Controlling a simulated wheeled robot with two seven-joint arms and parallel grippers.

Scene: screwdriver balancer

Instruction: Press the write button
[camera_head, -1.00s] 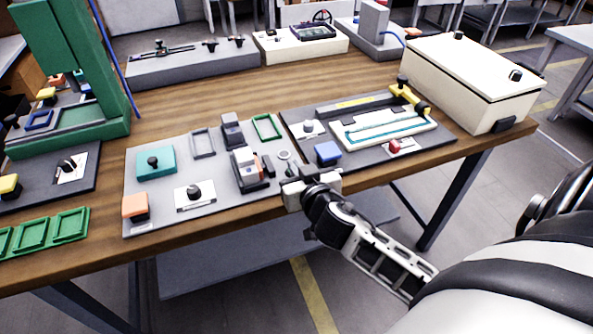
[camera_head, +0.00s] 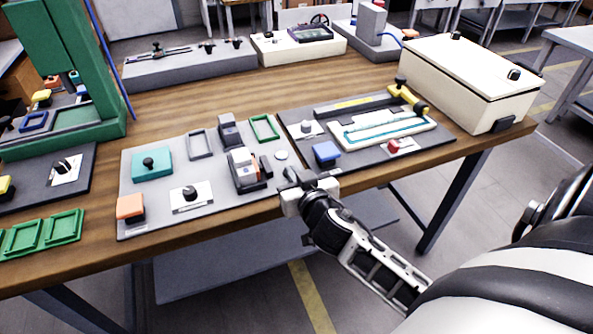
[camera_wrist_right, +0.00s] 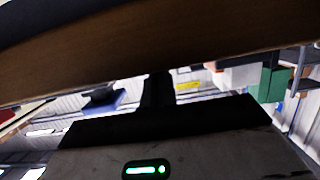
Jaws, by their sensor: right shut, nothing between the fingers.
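No readable label marks the write button. Push buttons in the head view are an orange one (camera_head: 130,207) at the front left corner of the light grey board, a blue one (camera_head: 326,152) on the dark board, and a red one (camera_head: 395,146) on the dark board's right side. My right gripper (camera_head: 290,176) is shut and empty at the table's front edge, near the light board's front right corner and to the front left of the blue button. Its dark fingers (camera_wrist_right: 158,90) show in the right wrist view, with a blurred blue block (camera_wrist_right: 106,98) to their left. My left gripper is out of view.
The light grey board (camera_head: 228,196) carries a teal block (camera_head: 152,163), a black knob (camera_head: 190,193) and a grey-white device (camera_head: 244,168). A green press (camera_head: 60,70) stands at left, a cream box (camera_head: 470,80) at right. Bare wood lies behind the boards.

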